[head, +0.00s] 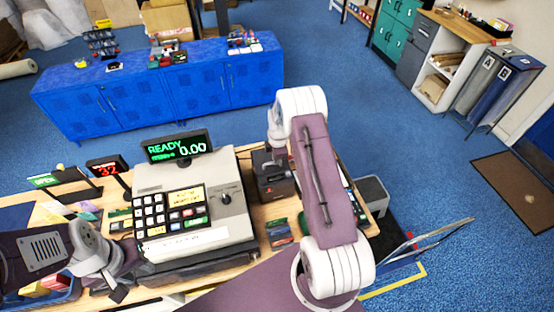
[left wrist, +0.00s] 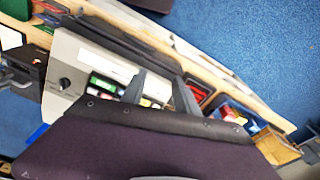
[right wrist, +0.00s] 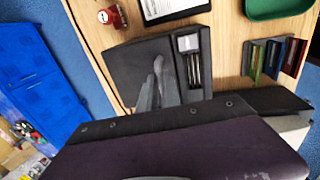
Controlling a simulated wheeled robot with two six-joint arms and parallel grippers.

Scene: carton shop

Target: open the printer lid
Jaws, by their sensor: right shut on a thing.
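The printer (head: 274,182) is a small dark grey box on the counter, right of the cash register (head: 190,215). In the right wrist view the printer (right wrist: 126,62) shows from above, with a flat dark top and a recess holding a white block and thin rods. My right gripper (right wrist: 157,84) lies over the printer, its fingers close together on a dark part, apparently the lid; the grip point and any lid tilt are unclear.
Coloured cards (head: 280,232) lie in front of the printer. A customer display (head: 178,146) stands behind the register. A blue bin (head: 45,298) is at the lower left. A red-topped stamp (right wrist: 112,16) and a green tray (right wrist: 277,8) are on the counter.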

